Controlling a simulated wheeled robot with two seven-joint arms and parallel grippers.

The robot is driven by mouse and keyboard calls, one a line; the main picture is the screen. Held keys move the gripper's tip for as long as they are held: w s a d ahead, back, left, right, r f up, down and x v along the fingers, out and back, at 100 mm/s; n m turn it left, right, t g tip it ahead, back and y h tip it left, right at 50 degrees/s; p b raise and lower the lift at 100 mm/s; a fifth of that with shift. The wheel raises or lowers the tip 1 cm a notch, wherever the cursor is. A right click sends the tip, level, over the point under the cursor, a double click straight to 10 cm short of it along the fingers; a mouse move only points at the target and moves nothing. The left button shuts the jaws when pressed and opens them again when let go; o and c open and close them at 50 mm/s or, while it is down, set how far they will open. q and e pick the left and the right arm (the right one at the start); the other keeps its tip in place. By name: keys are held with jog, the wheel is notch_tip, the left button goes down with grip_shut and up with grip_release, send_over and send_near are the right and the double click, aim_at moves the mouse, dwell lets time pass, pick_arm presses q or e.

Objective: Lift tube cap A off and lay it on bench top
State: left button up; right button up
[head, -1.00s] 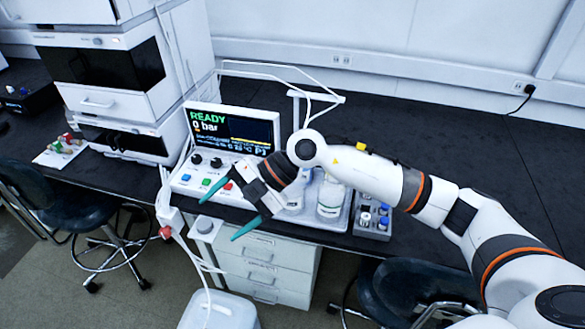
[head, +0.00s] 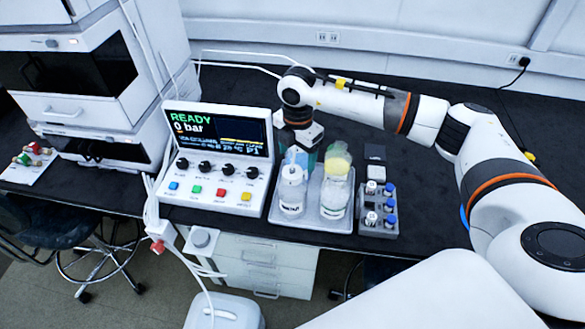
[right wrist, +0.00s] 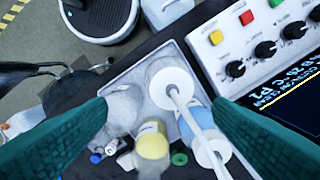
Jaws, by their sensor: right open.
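The tray (head: 270,212) holds several bottles. The front left bottle (head: 290,195) has a white cap (right wrist: 169,88), and a second white cap (right wrist: 214,151) sits over a blue bottle (right wrist: 193,122) behind it. A white tube runs across both caps in the right wrist view. No label shows which is cap A. My right gripper (head: 303,140) points down over the back of the tray. It is open and empty, with its green fingers on either side of the white caps in the right wrist view; the fingertips are mostly hidden in the head view. My left gripper is out of view.
A yellow-topped bottle (head: 338,158) and a clear bottle (head: 334,200) stand on the tray's right side. A vial rack (head: 378,215) is right of it, the control panel (head: 215,160) left. The black bench top (head: 430,215) is clear farther right.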

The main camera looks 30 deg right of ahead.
aim_at(292, 165)
jog(key=shift+w+f, duration=0.45)
jog(key=shift+f, duration=0.35)
jog(key=shift+w+a+f+p, duration=0.15)
jog(key=shift+f+p, duration=0.35)
jog(key=shift+w+a+f+p, duration=0.1)
jog(key=shift+a+f+p, duration=0.05)
jog(key=shift+f+p, duration=0.35)
notch_tip(292, 165, down, 2)
jog(key=shift+f+p, duration=0.15)
jog(key=shift+p, duration=0.15)
jog(key=shift+f, duration=0.4)
jog(key=shift+c, duration=0.5)
jog(key=c, duration=1)
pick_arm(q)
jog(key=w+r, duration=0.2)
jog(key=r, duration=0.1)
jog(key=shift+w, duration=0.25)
pick_arm(e)
jog(key=shift+o, duration=0.2)
